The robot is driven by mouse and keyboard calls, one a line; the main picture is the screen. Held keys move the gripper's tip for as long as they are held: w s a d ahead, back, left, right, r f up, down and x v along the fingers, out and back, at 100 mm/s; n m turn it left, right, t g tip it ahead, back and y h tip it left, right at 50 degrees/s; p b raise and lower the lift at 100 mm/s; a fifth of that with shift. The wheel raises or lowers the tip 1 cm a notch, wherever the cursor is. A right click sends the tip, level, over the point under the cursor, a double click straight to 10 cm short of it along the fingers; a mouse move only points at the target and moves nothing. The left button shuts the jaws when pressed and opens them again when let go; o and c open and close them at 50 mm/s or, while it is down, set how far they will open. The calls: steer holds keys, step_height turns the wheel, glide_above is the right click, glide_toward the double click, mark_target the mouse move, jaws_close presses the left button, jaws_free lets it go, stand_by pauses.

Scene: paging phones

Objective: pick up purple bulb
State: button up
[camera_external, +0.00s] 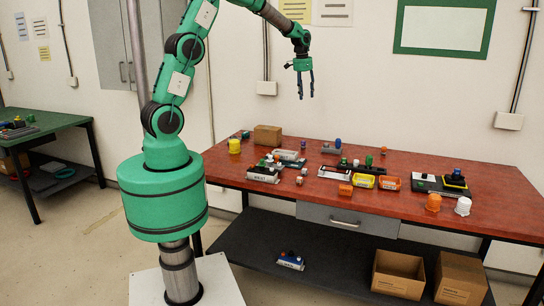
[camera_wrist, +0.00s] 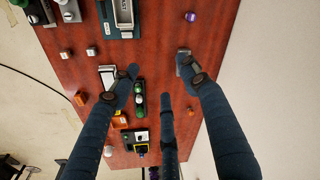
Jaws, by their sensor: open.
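The purple bulb (camera_wrist: 191,17) lies near the top of the wrist view, on the red table close to its wall-side edge. In the external view a small dark purple spot (camera_external: 303,143) near the back of the table looks like it, but it is too small to be sure. My gripper (camera_external: 306,92) hangs high above the table with its fingers pointing down. In the wrist view my gripper (camera_wrist: 160,78) has its dark fingers spread with nothing between them. The bulb is beyond the fingertips, apart from them. The fingers hide some of the tabletop.
The red table (camera_external: 330,187) holds several small parts, a brown box (camera_external: 267,135), a yellow bin (camera_external: 362,181) and an orange bin (camera_external: 390,184). The wall is close behind. Two cardboard boxes stand on the shelf below. The air around my gripper is clear.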

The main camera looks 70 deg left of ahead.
steer(key=w+a+f+p, duration=0.1)
steer(key=w+a+f, duration=0.4)
steer(key=a+f, duration=0.3)
steer(key=g+p, duration=0.2)
glide_above(303, 142)
steer(key=a, duration=0.1)
step_height(303, 142, down, 12)
steer(key=shift+w+a, duration=0.2)
steer(key=shift+w, duration=0.3)
steer(key=shift+f, duration=0.1)
steer(key=shift+f+b, duration=0.3)
steer(key=shift+f, duration=3.95)
steer(key=shift+f, duration=0.1)
steer(key=shift+s+d+f, duration=0.1)
steer(key=shift+d+f, duration=0.05)
steer(key=shift+f, duration=2.35)
